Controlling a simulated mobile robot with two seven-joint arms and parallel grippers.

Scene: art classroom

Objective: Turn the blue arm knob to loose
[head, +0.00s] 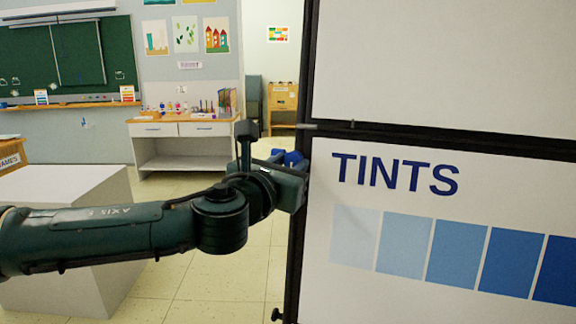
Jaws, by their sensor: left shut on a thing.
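The blue arm knob (291,158) sits at the left edge of a dark-framed panel stand. Only a small part of it shows, above and behind my left gripper. My left gripper (296,180) reaches in from the left and is shut on the knob, against the dark upright of the frame. The gripper's body hides most of the knob, so its setting cannot be read. My right gripper is not in the head view.
The white panel (400,270) marked TINTS fills the right side, with a black frame bar (420,140) above it. A white block (60,200) stands at left below my arm. A white cabinet (185,150) stands farther back. Tiled floor is clear between them.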

